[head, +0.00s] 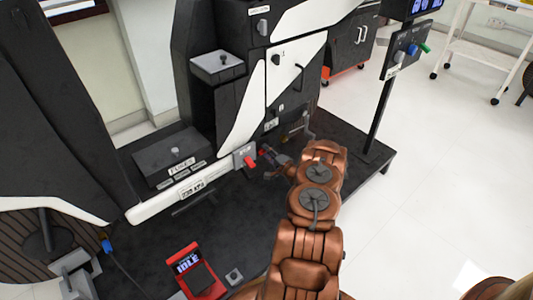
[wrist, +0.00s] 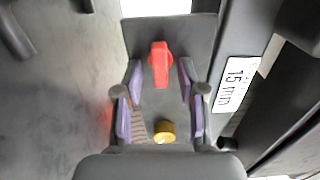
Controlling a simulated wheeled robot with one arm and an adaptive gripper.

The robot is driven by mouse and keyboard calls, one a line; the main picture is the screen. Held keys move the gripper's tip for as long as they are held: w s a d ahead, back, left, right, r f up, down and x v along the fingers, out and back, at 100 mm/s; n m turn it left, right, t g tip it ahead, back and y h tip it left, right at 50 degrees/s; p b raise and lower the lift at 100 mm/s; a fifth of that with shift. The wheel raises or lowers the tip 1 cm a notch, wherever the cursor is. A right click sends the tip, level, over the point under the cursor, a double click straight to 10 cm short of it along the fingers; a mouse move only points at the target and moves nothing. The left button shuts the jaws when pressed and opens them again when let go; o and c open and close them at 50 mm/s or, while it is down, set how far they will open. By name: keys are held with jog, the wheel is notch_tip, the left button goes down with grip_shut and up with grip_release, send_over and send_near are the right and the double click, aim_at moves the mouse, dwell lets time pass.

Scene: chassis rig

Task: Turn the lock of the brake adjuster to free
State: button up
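A red lever-like knob (wrist: 160,64), which looks like the lock, stands on a dark grey plate (wrist: 204,35) in the wrist view. A brass-yellow round knob (wrist: 164,131) shows lower down, between my fingers. In the head view, the red part (head: 250,161) is on a small grey plate low on the chassis side. My gripper (wrist: 160,75) is open, with one finger on each side of the red knob and a visible gap at each side. In the head view, my gripper (head: 270,162) is just right of the red part. Lock markings are not readable.
A white label reading 15 mm (wrist: 235,83) is right of the plate. In the head view, a box marked FUSES (head: 172,158) is to the left, a red-framed display reading IDLE (head: 195,272) is below, and a post-mounted panel (head: 408,50) is upper right.

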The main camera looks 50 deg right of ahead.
jog(key=s+a, duration=0.1)
jog(key=s, duration=1.1)
jog(key=shift+a, duration=0.15)
dwell(0.4)
